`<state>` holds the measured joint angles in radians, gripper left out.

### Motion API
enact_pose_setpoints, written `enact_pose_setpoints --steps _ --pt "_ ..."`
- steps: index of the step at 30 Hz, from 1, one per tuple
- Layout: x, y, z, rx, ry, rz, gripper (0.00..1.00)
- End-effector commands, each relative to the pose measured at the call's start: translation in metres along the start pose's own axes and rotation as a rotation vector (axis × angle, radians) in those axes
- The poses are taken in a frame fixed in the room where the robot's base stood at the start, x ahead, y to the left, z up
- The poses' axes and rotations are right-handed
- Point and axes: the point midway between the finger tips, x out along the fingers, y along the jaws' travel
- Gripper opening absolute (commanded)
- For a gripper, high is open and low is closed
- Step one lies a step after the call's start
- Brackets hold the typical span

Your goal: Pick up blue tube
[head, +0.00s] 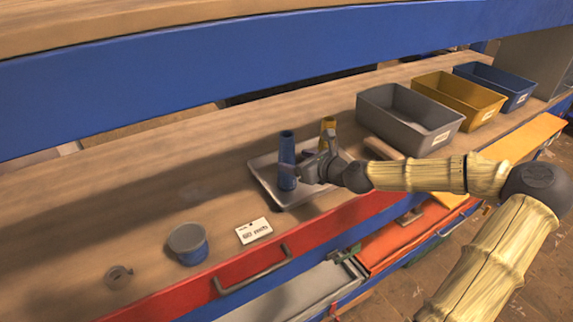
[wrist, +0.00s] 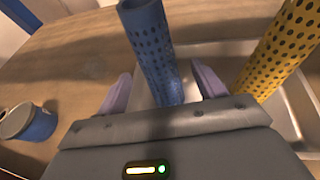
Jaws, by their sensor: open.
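The blue tube (head: 287,160) stands upright in a shallow metal tray (head: 262,168) on the workbench. In the wrist view the blue tube (wrist: 155,50) is perforated and stands between the two purple fingers of my gripper (wrist: 162,92). The fingers are apart, with one on each side of the tube, and a gap shows beside it. In the head view my gripper (head: 300,170) reaches the tube from the right. A yellow perforated tube (wrist: 285,50) stands to the right of the blue one; it also shows in the head view (head: 328,126), partly hidden by my gripper.
Grey (head: 410,118), yellow (head: 458,97) and blue (head: 495,84) bins stand at the right. A blue shelf beam (head: 200,75) runs overhead. The bench left of the tray is mostly clear.

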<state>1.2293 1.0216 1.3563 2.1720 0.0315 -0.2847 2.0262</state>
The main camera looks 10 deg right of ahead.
Motion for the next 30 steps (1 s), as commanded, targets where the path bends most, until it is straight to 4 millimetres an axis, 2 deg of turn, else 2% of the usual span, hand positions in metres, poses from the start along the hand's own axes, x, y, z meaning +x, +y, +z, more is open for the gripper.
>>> enact_pose_setpoints --steps 3,16,25,30 --pt "0.009 0.001 0.001 0.001 0.0 0.002 0.69" --pt "0.017 0.002 0.003 0.0 0.0 0.004 0.69" --pt "0.053 0.004 0.009 0.0 0.001 0.006 0.69" --pt "0.063 0.003 0.008 0.0 0.001 0.002 0.69"
